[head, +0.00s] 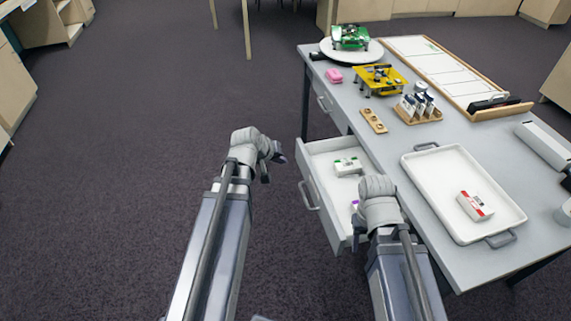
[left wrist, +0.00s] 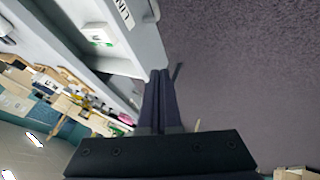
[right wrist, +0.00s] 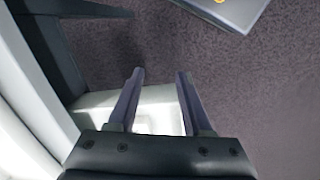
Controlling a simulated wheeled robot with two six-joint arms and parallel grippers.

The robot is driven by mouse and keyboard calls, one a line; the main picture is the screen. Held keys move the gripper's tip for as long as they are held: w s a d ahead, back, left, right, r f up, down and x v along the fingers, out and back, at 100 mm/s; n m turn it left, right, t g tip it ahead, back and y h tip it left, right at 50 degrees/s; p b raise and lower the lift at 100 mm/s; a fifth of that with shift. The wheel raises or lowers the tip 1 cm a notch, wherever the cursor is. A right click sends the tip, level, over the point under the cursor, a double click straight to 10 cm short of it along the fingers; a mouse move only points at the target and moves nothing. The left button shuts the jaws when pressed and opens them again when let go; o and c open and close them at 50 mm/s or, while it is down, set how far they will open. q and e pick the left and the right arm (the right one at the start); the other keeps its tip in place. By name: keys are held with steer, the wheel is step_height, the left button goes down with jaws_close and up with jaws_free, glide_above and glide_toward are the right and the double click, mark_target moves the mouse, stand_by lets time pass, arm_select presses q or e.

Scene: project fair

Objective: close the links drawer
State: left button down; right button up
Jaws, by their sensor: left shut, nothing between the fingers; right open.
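The open drawer (head: 313,172) sticks out from the left side of the grey table. It holds a white and green box (head: 347,166), and a partly hidden item with purple on it. Its front carries a bar handle (head: 309,196). In the left wrist view the drawer front (left wrist: 147,35) shows a label (left wrist: 125,12) starting "LIN". My left gripper (head: 269,165) is shut and empty, left of the drawer front; its fingertips (left wrist: 161,72) appear close to the front's edge. My right gripper (head: 357,230) is open and empty by the drawer's near end, partly hidden by its wrist.
A second drawer (head: 325,105) farther along the table looks shut. The table (head: 446,148) carries a white tray (head: 420,172) with a red and white box (head: 474,206), a wooden holder (head: 418,112) and a yellow model (head: 380,78). The floor left of the drawer is clear.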

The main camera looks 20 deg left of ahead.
mark_target(305, 165)
arm_select(q)
steer(key=shift+w+d+f+b, duration=0.8)
steer(key=shift+w+f+b, duration=0.05)
steer(key=shift+w+f, duration=0.25)
steer(key=shift+w+d+f+b, duration=0.8)
steer(key=shift+w+f, duration=0.15)
steer(key=shift+w, duration=0.2)
steer(key=shift+w+d+f+b, duration=0.75)
steer(key=shift+w+f+b, duration=0.1)
steer(key=shift+w+f, duration=0.25)
steer(key=w+d, duration=0.3)
steer(key=d, duration=0.2)
steer(key=w+d, duration=0.4)
steer(key=d, duration=0.2)
steer(key=w+d, duration=0.4)
steer(key=d, duration=0.1)
steer(key=shift+w+d, duration=0.1)
steer(key=shift+d, duration=0.2)
steer(key=shift+a, duration=0.1)
